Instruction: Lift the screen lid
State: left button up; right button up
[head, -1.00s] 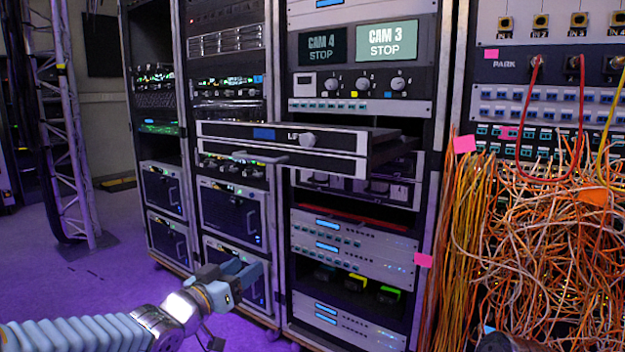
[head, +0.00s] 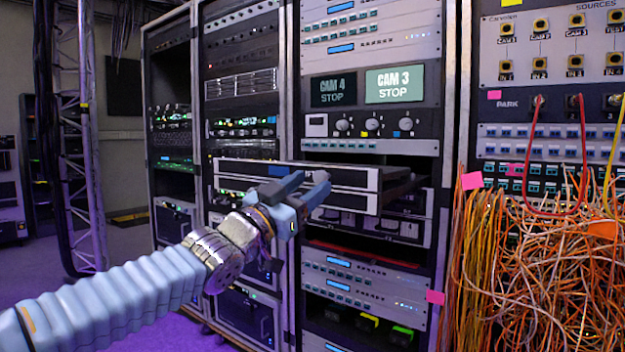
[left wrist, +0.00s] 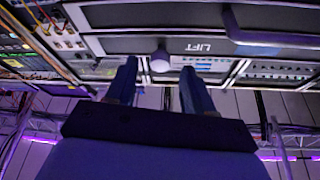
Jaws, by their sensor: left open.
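The screen lid shows as a flat silver and black unit (head: 350,179) pulled out of the middle rack in the head view. In the left wrist view its front (left wrist: 240,48) is upside down and carries the word LIFT and a round knob (left wrist: 160,60). My left gripper (head: 311,183) is in front of this unit in the head view and covers the knob and label there. In the left wrist view the left fingers (left wrist: 158,82) are open, one on each side of the knob in the picture. I cannot tell whether they touch it. My right gripper is not in view.
A monitor panel reading CAM 4 and CAM 3 (head: 394,85) sits above the unit. A tangle of orange cables (head: 540,270) hangs at the right, with a red cable (head: 530,160) above. A metal truss (head: 85,150) stands at the left.

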pick_arm(q)
jog(key=shift+x, duration=1.05)
jog(key=shift+c, duration=0.3)
grip_shut()
